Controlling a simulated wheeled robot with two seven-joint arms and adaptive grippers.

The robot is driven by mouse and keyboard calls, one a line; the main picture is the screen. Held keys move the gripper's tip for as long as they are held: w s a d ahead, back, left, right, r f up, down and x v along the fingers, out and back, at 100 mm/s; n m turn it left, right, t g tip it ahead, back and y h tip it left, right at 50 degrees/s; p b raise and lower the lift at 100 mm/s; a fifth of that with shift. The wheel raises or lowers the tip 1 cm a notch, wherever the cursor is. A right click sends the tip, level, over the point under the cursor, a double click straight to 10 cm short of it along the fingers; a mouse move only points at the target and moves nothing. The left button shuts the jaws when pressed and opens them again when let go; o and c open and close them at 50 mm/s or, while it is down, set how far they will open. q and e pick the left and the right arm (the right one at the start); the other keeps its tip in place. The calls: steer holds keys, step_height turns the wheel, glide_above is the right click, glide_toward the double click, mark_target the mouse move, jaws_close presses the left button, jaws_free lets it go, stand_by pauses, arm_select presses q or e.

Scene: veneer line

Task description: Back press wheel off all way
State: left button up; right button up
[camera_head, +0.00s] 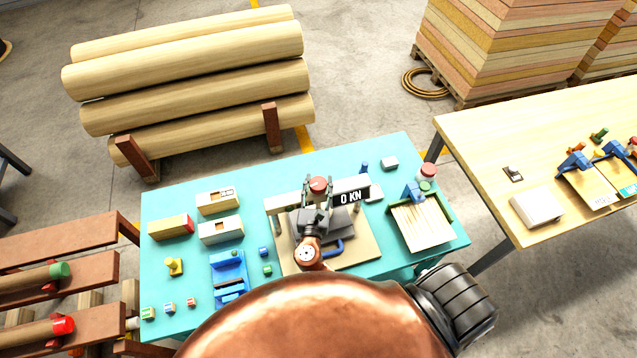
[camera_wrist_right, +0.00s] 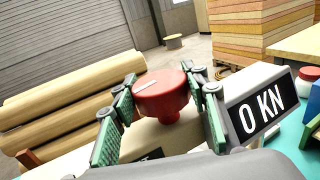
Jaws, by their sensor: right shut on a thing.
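The press (camera_head: 279,206) stands on a beige board on the teal table, with a white crossbeam and a display reading 0 KN (camera_head: 350,196). Its red wheel (camera_head: 318,184) sits on top of the crossbeam and carries a white mark. My right gripper (camera_head: 318,192) is at the wheel from the near side. In the right wrist view, the red wheel (camera_wrist_right: 161,95) is between the green-padded fingers of my right gripper (camera_wrist_right: 160,100), which are shut on it. A blue handle (camera_head: 333,248) shows at the press's front. My left gripper is not in view.
White boxes (camera_head: 217,202), a blue fixture (camera_head: 229,275) and small blocks lie left of the press. A green tray (camera_head: 445,208) of veneer strips is on the right. Logs (camera_head: 195,85) are stacked behind the table. A wooden table (camera_head: 480,140) stands at right.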

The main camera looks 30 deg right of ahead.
steer(key=c, duration=0.3)
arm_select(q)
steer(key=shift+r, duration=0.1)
arm_select(e)
steer(key=shift+n+t+y, duration=0.3)
steer(key=shift+n+y, duration=0.1)
steer(key=shift+y, duration=0.1)
